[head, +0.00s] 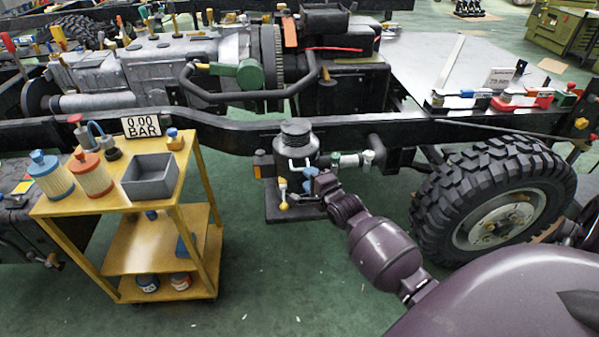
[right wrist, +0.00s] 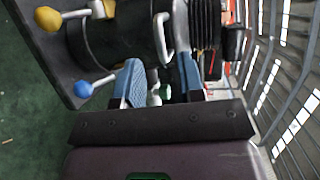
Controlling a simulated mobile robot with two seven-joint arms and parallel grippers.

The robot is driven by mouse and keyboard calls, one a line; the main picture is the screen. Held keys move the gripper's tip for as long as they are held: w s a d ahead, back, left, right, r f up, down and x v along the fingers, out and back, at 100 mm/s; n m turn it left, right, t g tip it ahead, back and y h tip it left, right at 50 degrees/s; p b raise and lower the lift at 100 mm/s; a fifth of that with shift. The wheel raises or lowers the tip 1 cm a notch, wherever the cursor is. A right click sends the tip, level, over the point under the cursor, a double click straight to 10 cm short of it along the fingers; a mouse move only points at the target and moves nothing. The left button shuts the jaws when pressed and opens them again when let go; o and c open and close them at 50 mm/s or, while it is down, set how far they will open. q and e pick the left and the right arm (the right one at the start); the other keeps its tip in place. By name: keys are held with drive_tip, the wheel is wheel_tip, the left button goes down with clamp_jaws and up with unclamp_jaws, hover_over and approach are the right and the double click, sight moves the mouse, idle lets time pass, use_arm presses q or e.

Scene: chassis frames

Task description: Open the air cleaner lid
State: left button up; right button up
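The air cleaner (head: 298,142) is a dark upright canister with a ribbed top on the side of the chassis frame. A pale bar handle (head: 298,168) shows on its lower front; it also shows in the right wrist view (right wrist: 163,40). My right gripper (head: 314,184) is just in front of and below the canister. In the right wrist view its two blue-padded fingers (right wrist: 158,75) stand apart, with the handle a little beyond their tips and a pale metal part in the gap. I see no hold on anything. The lid's seam cannot be made out. My left gripper is out of view.
Levers with a yellow knob (right wrist: 48,18) and a blue knob (right wrist: 84,89) stand close beside the right gripper. A yellow cart (head: 130,262) with filters and a grey bin (head: 150,176) is at left. A large tyre (head: 495,195) is at right. Green floor lies between.

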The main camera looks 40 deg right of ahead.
drive_tip(key=shift+b+x, duration=0.6)
drive_tip(key=shift+x, duration=2)
clamp_jaws()
